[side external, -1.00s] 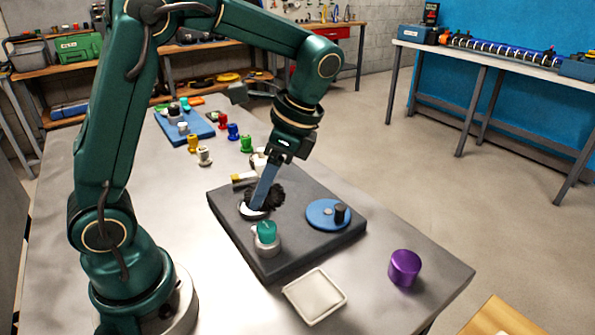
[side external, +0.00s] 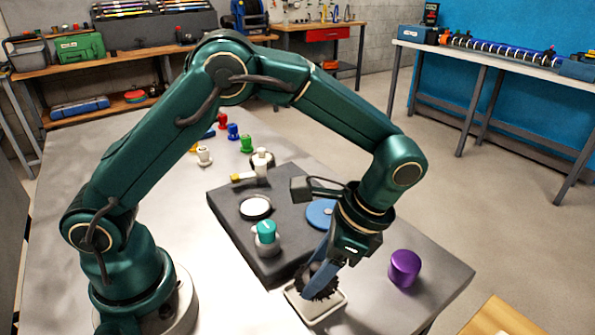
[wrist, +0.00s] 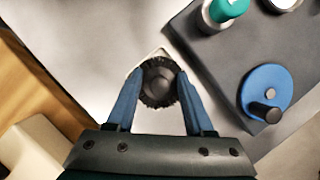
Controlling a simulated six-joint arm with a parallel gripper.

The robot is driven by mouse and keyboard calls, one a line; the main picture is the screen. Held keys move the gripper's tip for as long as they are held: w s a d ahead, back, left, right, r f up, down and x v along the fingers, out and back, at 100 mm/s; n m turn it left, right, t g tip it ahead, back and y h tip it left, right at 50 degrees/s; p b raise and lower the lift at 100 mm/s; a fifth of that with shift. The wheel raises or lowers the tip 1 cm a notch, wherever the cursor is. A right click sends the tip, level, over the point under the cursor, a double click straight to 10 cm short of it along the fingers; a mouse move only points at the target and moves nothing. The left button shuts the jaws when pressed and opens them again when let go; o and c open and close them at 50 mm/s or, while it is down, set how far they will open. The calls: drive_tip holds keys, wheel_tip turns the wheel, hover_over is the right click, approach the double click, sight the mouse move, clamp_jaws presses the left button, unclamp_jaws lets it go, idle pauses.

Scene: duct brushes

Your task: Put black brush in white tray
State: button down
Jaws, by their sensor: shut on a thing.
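My gripper (side external: 318,276) is shut on the black brush (side external: 326,288), a round dark bristled piece. The brush is over the white tray (side external: 336,310), a shallow square dish at the table's front; I cannot tell whether it touches the tray floor.
The dark slab (side external: 237,233) beside the tray holds a white disc (side external: 256,207), a teal-topped piece (side external: 266,235) and a blue disc (side external: 320,214), partly hidden by my arm. A purple cylinder (side external: 404,268) stands right of the tray.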

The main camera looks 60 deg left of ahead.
drive_tip(key=shift+f, duration=1.4)
drive_tip(key=c, duration=0.6)
unclamp_jaws()
drive_tip(key=shift+o, duration=0.2)
